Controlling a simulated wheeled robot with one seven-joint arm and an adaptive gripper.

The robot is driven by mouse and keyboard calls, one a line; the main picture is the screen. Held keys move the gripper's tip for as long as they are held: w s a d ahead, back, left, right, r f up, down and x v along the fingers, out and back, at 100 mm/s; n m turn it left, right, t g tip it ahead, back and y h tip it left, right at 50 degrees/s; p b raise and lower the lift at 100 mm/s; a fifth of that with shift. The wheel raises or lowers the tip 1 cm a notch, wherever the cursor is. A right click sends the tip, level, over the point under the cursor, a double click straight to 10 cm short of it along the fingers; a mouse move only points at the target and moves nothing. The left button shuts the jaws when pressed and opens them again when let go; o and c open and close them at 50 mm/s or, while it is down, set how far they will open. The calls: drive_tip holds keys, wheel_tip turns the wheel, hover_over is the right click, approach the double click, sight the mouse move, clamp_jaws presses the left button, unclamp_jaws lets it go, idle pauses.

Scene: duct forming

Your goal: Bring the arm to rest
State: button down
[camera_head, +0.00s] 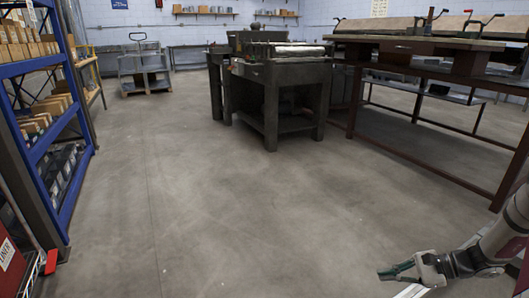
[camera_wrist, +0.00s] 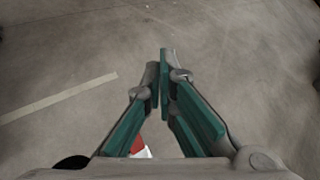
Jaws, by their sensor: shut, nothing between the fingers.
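My gripper (camera_head: 392,273) shows at the lower right of the head view, at the end of my arm, which reaches in from the right edge. It hangs over bare concrete floor and touches nothing that I can see. In the wrist view, the two green-padded fingers of the gripper (camera_wrist: 163,58) come together at their tips. The gripper is shut and empty.
Blue shelving (camera_head: 62,150) with boxes stands along the left. A dark machine bench (camera_head: 272,100) stands in the middle distance. A long brown-framed worktable (camera_head: 425,68) is at the right. The floor (camera_head: 190,200) between them is clear. A pale floor line (camera_wrist: 60,97) crosses the wrist view.

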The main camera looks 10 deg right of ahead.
drive_tip(key=s+a+r+n+g+h, duration=0.1)
drive_tip(key=s+a+r+n+g, duration=0.15)
drive_tip(key=a+r, duration=0.45)
drive_tip(key=s+a+r+n+g+h, duration=0.25)
drive_tip(key=a+r+n, duration=0.2)
drive_tip(key=r, duration=0.55)
drive_tip(key=s+a+r+n+g+h, duration=0.1)
drive_tip(key=s+a+r+n, duration=0.25)
drive_tip(key=a+r, duration=0.35)
drive_tip(key=s+a+r+n+t+h, duration=0.1)
drive_tip(key=s+a+r+n+h, duration=0.2)
drive_tip(key=s, duration=0.8)
drive_tip(key=s+r+n+h, duration=0.3)
drive_tip(key=s+r+n, duration=0.15)
drive_tip(key=s, duration=0.65)
wheel_tip(320, 180, up, 37)
drive_tip(key=t+p, duration=0.4)
drive_tip(key=p, duration=3.1)
drive_tip(key=shift+s+d+f+n+p, duration=0.2)
drive_tip(key=shift+n+p, duration=0.1)
drive_tip(key=shift+p, duration=0.1)
